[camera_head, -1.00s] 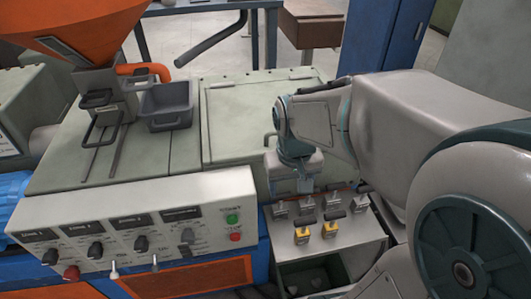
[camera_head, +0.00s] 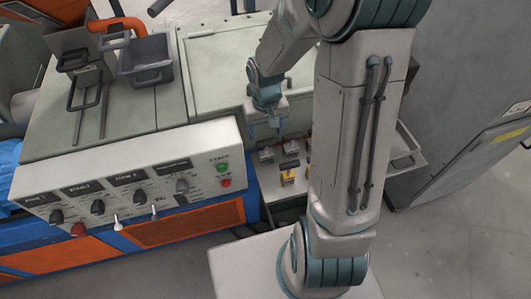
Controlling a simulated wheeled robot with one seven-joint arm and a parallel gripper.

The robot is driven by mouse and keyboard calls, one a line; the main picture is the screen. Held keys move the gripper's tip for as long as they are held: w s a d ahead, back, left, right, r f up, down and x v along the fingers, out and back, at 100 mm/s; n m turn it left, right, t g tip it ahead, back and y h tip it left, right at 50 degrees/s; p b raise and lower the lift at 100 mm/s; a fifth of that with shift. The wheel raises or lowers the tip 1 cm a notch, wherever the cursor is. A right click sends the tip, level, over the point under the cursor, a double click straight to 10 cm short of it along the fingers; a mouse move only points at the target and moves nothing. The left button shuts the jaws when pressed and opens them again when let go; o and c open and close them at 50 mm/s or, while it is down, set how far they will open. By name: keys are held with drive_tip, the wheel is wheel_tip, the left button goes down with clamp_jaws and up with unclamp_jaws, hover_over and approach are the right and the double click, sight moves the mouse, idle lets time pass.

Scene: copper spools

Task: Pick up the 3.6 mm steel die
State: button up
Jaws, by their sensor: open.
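Several small dies stand on a light tray-like shelf (camera_head: 270,195) beside the machine. Two grey steel-looking dies (camera_head: 266,155) show at the back, the second one (camera_head: 291,149) to the right. A yellow die (camera_head: 288,175) with a dark top stands in front of them. Any size marks are too small to read, so I cannot tell which is the 3.6 mm steel die. My gripper (camera_head: 266,134) points down with its fingers apart and empty, just above and behind the grey dies. My arm hides the right part of the shelf.
The machine's control panel (camera_head: 130,180) with knobs and buttons stands left of the shelf. A grey bin (camera_head: 147,62) sits on the machine top (camera_head: 205,75). A grey cabinet (camera_head: 460,150) stands at the right, with open floor (camera_head: 440,250) in front.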

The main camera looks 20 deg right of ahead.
sight(266, 141)
drive_tip(key=shift+s+f, duration=0.2)
drive_tip(key=shift+f, duration=2.7)
clamp_jaws()
